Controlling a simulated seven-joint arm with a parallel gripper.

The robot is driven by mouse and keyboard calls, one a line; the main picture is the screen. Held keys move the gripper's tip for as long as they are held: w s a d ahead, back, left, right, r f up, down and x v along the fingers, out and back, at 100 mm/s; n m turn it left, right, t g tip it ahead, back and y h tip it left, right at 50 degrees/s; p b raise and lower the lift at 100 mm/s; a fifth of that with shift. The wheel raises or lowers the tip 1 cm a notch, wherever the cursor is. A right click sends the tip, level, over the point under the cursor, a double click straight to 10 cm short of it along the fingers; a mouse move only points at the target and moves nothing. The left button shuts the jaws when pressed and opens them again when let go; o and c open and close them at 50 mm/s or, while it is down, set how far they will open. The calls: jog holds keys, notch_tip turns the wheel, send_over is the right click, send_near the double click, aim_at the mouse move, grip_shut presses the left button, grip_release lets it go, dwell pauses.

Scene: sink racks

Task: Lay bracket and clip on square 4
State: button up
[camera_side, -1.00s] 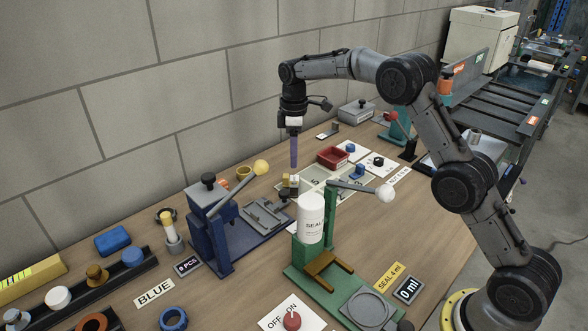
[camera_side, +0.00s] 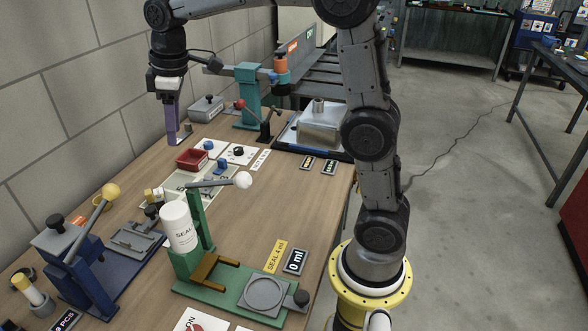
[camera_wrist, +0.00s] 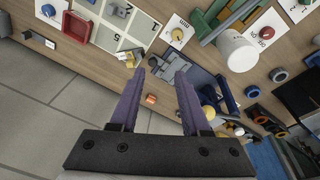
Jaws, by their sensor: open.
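My gripper (camera_side: 172,140) is open and empty, its two purple fingers pointing down near the wall at the back left of the bench. Small grey pieces (camera_wrist: 121,11) are on the board. A small brass-coloured and grey piece (camera_wrist: 130,57) sits at its edge. I cannot tell which pieces are the bracket and clip, nor read a 4.
A red tray (camera_side: 192,160) stands close to my fingers. The green press (camera_side: 197,225) with a white bottle (camera_side: 178,227) and the blue press (camera_side: 84,265) stand nearer the camera. A grey box (camera_side: 206,107) is behind.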

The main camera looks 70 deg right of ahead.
jog(key=s+a+f+m+t, duration=0.1)
jog(key=s+m, duration=0.1)
jog(key=s, duration=1.1)
jog(key=s+a+f+m+t, duration=0.1)
jog(key=s+f+m+t, duration=0.1)
jog(key=s, duration=1.1)
jog(key=shift+s+f+m, duration=0.25)
jog(key=shift+m, duration=0.55)
jog(key=shift+a, duration=0.1)
